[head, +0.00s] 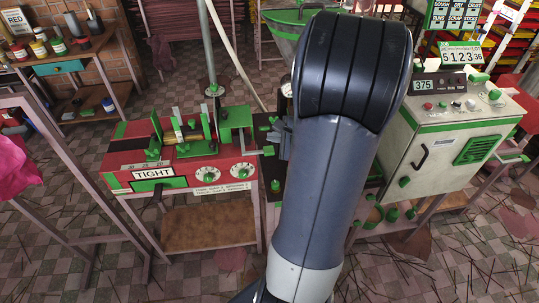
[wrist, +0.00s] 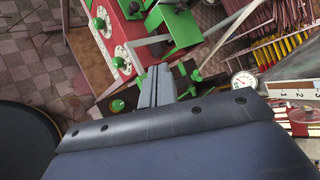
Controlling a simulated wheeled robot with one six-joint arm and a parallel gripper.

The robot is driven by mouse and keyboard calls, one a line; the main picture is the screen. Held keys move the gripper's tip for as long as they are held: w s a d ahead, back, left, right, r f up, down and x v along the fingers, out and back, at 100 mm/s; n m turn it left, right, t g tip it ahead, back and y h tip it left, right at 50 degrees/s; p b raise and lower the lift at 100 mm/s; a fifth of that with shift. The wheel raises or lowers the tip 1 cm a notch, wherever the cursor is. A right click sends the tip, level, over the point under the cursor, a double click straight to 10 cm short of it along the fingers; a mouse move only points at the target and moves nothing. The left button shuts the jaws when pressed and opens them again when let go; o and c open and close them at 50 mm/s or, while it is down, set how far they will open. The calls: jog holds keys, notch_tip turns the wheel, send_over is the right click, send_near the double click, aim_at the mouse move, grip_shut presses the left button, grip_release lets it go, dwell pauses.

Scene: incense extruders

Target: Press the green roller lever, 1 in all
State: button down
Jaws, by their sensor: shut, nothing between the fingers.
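The red machine (head: 125,176) with green parts, a "TIGHT" label and two white dials stands left of my arm. A short grey lever with a green end (head: 268,150) sticks out from its right side, close to my gripper (head: 285,140). I cannot tell for sure that this is the roller lever. In the wrist view my gripper (wrist: 155,86) is shut and empty, its grey fingers pointing at the machine's side. A pale bar (wrist: 148,41) crosses just beyond the fingertips. A green knob (wrist: 117,105) is left of them. Contact is unclear, and my arm hides part of this area.
A grey control cabinet (head: 455,130) with green trim stands right of my arm. A wooden bench (head: 75,55) with jars is at the back left. A gauge (wrist: 243,80) is right of my gripper. Dark sticks lie on the tiled floor at the front right.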

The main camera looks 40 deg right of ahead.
jog(key=b, duration=0.3)
send_over(269, 153)
jog(key=s, duration=0.3)
notch_tip(269, 153, down, 5)
jog(key=shift+w+a+f+b, duration=0.1)
jog(key=shift+w+f+b, duration=0.25)
jog(key=shift+f+b, duration=0.5)
dwell(0.8)
jog(key=shift+w+f+b, duration=0.1)
jog(key=shift+f+b, duration=0.25)
jog(key=shift+b, duration=0.25)
jog(key=shift+w+d+f+b, duration=0.1)
jog(key=shift+f+b, duration=0.45)
jog(key=shift+b, duration=0.05)
jog(key=shift+w+d+f+b, duration=0.1)
jog(key=shift+f+b, duration=0.4)
jog(key=shift+b, duration=0.1)
dwell(0.9)
jog(key=shift+r, duration=0.1)
dwell(0.5)
jog(key=shift+s+a+r+p, duration=0.15)
jog(key=shift+r+p, duration=0.25)
jog(key=shift+r, duration=0.3)
jog(key=shift+s+a+r+p, duration=0.15)
jog(key=shift+r+p, duration=0.2)
jog(key=shift+r, duration=0.35)
jog(key=shift+d, duration=0.1)
